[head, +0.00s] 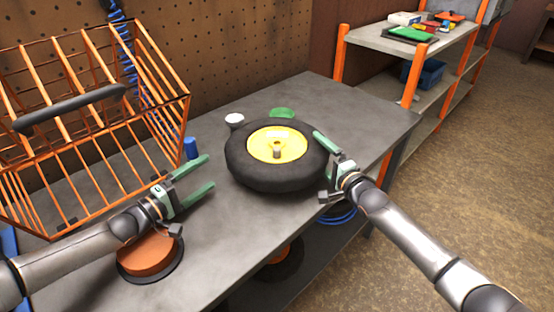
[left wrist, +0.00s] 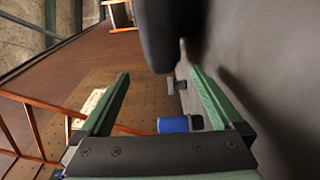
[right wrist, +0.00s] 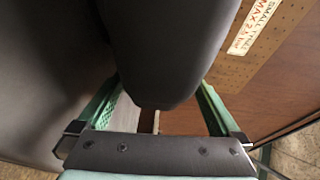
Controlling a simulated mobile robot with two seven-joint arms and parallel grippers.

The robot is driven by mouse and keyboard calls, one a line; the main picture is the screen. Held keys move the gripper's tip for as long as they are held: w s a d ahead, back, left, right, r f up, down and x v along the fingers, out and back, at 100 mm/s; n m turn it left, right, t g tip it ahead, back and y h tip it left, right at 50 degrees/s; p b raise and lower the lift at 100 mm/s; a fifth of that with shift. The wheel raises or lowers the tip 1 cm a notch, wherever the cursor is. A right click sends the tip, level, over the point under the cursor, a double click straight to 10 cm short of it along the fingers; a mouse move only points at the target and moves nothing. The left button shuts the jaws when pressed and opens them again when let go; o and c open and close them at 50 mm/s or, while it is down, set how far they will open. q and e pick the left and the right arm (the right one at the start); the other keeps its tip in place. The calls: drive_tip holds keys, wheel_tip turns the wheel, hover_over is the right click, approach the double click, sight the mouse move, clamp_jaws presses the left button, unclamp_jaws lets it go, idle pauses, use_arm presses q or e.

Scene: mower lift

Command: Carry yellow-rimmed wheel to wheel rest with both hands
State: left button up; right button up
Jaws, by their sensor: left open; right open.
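The yellow-rimmed wheel (head: 262,180) lies flat on the grey workbench (head: 215,252), a black tyre with its yellow rim facing up. My right gripper (head: 322,165) is open at the wheel's right edge. In the right wrist view the tyre (right wrist: 172,50) reaches between the open fingers (right wrist: 158,85); I cannot tell whether they touch it. My left gripper (head: 211,182) is open and empty, left of the wheel with a gap. The left wrist view shows the tyre (left wrist: 172,32) ahead of its fingers (left wrist: 158,75). I cannot tell which thing is the wheel rest.
An orange wire basket (head: 60,130) with a dark handle stands at the left. An orange disc (head: 149,253) on a dark base lies under my left arm. A blue cylinder (head: 191,148), a white cup (head: 234,120) and a green item (head: 282,113) stand behind. Orange-post shelving (head: 395,46) is at right.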

drive_tip(key=v, duration=1.2)
drive_tip(key=shift+d, duration=0.1)
idle(0.4)
